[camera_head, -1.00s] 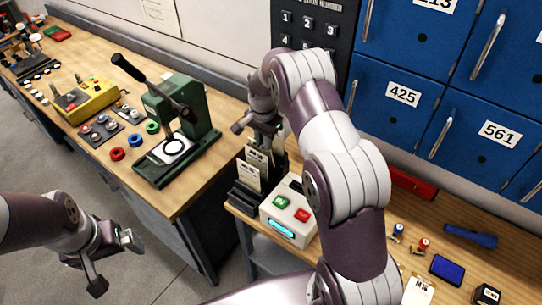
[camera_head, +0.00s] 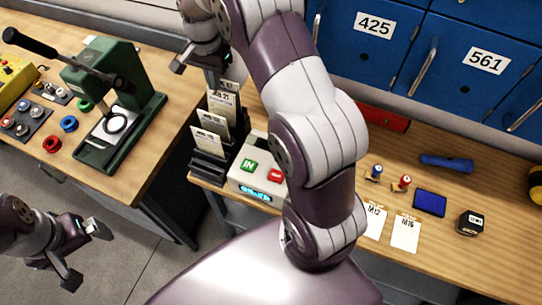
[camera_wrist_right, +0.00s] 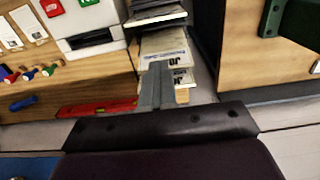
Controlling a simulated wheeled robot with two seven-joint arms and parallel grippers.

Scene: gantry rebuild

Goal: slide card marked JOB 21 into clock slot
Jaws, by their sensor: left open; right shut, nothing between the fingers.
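The card marked JOB 21 (camera_head: 221,104) stands in a dark tiered rack (camera_head: 208,170) with other pale cards, left of the clock. The clock is a pale box (camera_head: 240,181) with a green IN button and a red button; it also shows in the right wrist view (camera_wrist_right: 105,38). Its slot is hard to make out in the head view. My right gripper (camera_head: 200,68) is shut and empty, above and behind the rack. In the right wrist view its fingers (camera_wrist_right: 155,88) overlap the cards (camera_wrist_right: 165,45). My left gripper (camera_head: 92,254) is open and empty, low at the left, away from the cards.
A green press (camera_head: 140,100) stands on the left bench. Blue lockers (camera_head: 385,60) rise behind the right bench. Right of the clock lie M12 and M16 cards (camera_head: 404,234), stamps, a blue pad (camera_head: 430,203) and a blue torch (camera_head: 447,162). A gap separates the benches.

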